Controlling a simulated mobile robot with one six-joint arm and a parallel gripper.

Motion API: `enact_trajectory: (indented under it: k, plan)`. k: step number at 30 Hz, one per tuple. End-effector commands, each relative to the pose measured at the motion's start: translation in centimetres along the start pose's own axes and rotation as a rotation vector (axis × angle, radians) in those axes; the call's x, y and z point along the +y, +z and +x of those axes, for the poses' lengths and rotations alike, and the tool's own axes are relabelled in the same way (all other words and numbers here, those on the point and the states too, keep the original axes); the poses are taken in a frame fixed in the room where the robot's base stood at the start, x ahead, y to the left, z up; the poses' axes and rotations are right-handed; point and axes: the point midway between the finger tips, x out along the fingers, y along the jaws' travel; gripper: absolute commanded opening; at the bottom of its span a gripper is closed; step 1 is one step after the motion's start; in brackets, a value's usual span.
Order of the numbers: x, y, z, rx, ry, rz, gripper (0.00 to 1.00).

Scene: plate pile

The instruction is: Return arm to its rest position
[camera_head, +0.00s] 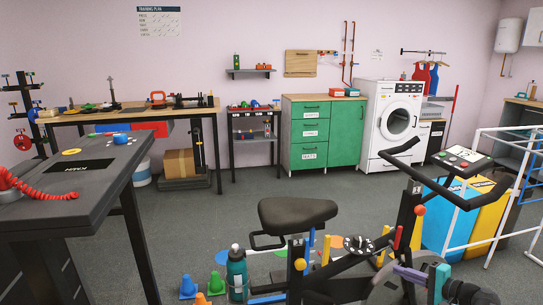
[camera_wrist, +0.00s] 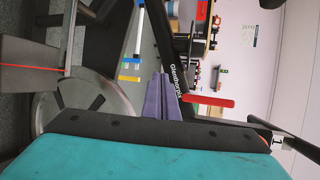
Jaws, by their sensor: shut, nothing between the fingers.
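My gripper (camera_wrist: 160,76) shows in the wrist view with two purple fingers side by side, shut, with nothing between them. They rise from a black palm on a teal body along the bottom of the picture. In the head view my gripper (camera_head: 397,270) is at the lower right, its purple fingers pointing left, among the parts of an exercise bike.
The exercise bike (camera_head: 297,212) fills the front right; its flywheel (camera_wrist: 95,115) and red lever (camera_wrist: 208,100) show close in the wrist view. A dark table (camera_head: 105,175) stands at left. A water bottle (camera_head: 237,272) and cones (camera_head: 188,286) are in front.

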Motion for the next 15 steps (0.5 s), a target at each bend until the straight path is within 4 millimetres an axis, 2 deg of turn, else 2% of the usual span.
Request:
enact_trajectory:
  k: [1, 3, 7, 12, 15]
  plan:
    - [0.9, 1.9, 1.4, -0.029, 0.049, 0.003, 0.00]
    - [3.1, 4.0, 3.2, -0.066, 0.121, 0.001, 0.00]
    - [7.2, 8.3, 5.8, -0.138, 0.258, -0.012, 0.00]
    - [12.4, 14.3, 7.8, -0.238, 0.437, -0.043, 0.00]
    - [15.3, 17.8, 8.3, -0.298, 0.540, -0.070, 0.00]
